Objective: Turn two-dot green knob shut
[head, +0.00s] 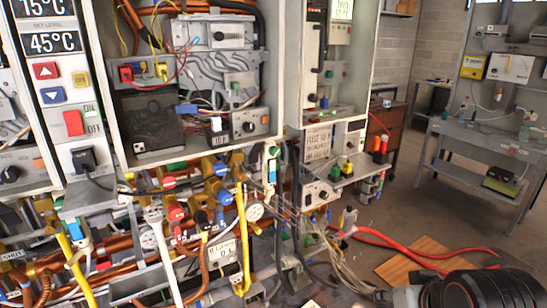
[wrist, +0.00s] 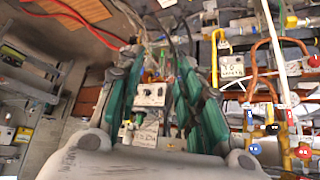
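Several small green parts show in the head view: a green piece on a white upright plate (head: 272,166), a green knob on a grey unit (head: 235,86) and a green piece beside the small control box (head: 335,171). Dots are too small to make out, so I cannot tell which is the two-dot knob. In the wrist view my gripper (wrist: 162,62) has its two teal-padded fingers spread apart, with nothing held between them. A small white control box (wrist: 150,95) shows beyond, in the gap. In the head view the fingertips are not visible.
Open heater cabinets (head: 190,70) stand at left and centre. Copper pipes, a yellow hose (head: 243,235), red-handled valves and a gauge (head: 255,212) crowd below. Red hoses (head: 430,255) and a cardboard sheet (head: 425,262) lie on the floor. A grey workbench (head: 480,145) stands at right.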

